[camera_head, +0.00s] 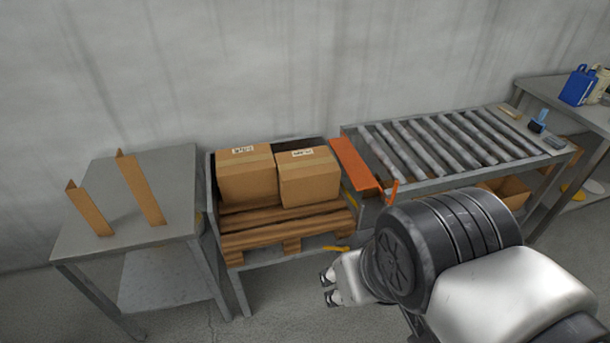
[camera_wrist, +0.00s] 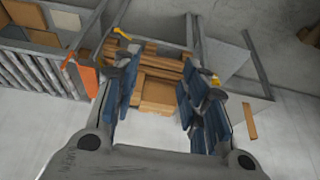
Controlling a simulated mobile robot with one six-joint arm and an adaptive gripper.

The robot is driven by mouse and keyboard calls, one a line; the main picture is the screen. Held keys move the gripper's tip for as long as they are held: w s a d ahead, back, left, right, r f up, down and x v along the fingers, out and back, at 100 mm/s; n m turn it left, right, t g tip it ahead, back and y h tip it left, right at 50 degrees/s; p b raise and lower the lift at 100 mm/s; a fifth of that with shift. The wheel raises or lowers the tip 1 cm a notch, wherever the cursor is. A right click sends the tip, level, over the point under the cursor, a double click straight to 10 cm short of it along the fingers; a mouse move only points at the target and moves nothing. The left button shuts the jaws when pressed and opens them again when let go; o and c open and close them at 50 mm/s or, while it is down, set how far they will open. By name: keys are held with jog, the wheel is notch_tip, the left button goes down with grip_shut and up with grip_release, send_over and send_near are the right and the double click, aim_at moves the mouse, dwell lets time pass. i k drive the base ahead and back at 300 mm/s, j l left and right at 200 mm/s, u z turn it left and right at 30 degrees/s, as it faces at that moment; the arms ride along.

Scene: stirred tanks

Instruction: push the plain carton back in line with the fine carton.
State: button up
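Two brown cartons stand side by side on a wooden pallet (camera_head: 258,240) in a grey metal stand. The left carton (camera_head: 247,180) looks a little larger than the right carton (camera_head: 309,183). Each has a small white label on top, too small to read, so I cannot tell which is plain or fine. Their front faces look nearly level. My gripper (camera_head: 328,287) is in front of the stand, low and to the right, apart from both cartons. In the wrist view my gripper (camera_wrist: 158,95) is open, with a brown carton surface (camera_wrist: 157,93) showing beyond its fingers.
A roller conveyor (camera_head: 440,145) with an orange plate (camera_head: 355,168) at its end stands right of the pallet stand. A grey table (camera_head: 170,180) with two brown angle pieces (camera_head: 140,187) is on the left. A blue jug (camera_head: 578,86) is far right. A wall closes the back.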

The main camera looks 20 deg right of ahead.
aim_at(306, 177)
jog(key=i+j+z, duration=0.2)
jog(key=i+z, duration=0.2)
jog(key=i+j+z, duration=0.55)
jog(key=j+z, duration=0.25)
jog(key=i+j, duration=0.3)
jog(key=j, duration=0.1)
